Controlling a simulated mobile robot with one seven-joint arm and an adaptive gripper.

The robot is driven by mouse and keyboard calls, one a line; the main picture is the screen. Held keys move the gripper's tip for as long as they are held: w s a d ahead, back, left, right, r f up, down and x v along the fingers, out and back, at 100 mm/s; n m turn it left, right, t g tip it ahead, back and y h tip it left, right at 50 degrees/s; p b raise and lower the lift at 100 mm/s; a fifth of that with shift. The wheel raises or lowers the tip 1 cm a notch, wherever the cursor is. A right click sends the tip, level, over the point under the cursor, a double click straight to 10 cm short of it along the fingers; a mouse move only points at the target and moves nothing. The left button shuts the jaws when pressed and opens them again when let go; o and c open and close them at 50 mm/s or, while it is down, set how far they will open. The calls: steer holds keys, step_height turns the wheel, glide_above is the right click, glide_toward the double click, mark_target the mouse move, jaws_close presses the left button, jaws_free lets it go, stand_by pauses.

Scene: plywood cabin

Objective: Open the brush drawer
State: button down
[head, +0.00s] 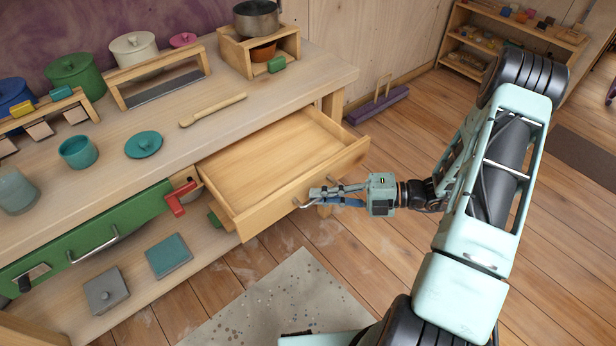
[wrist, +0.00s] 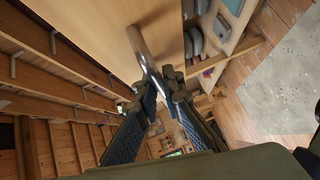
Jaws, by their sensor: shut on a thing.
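The wooden drawer (head: 270,160) in the middle of the bench is pulled out, and its inside looks empty. Its plain front panel (head: 305,190) faces my arm. My gripper (head: 318,194) is at that front, shut on its metal bar handle (head: 299,203). In the wrist view the curved handle (wrist: 146,52) runs from the pale drawer front (wrist: 90,25) to between the fingertips of my gripper (wrist: 158,82). The fingers cover part of the handle. A green drawer (head: 85,243) with its own bar handle (head: 93,243) is to the left, closed.
A red object (head: 180,198) sits at the open drawer's left side. A wooden stick (head: 212,110) and a teal lid (head: 143,144) lie on the benchtop (head: 200,130). A speckled grey mat (head: 270,305) lies below.

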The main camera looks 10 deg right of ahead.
steer(key=shift+s+d, duration=0.3)
steer(key=shift+s, duration=0.15)
steer(key=c, duration=2.1)
jaws_free()
steer(key=v, duration=1.2)
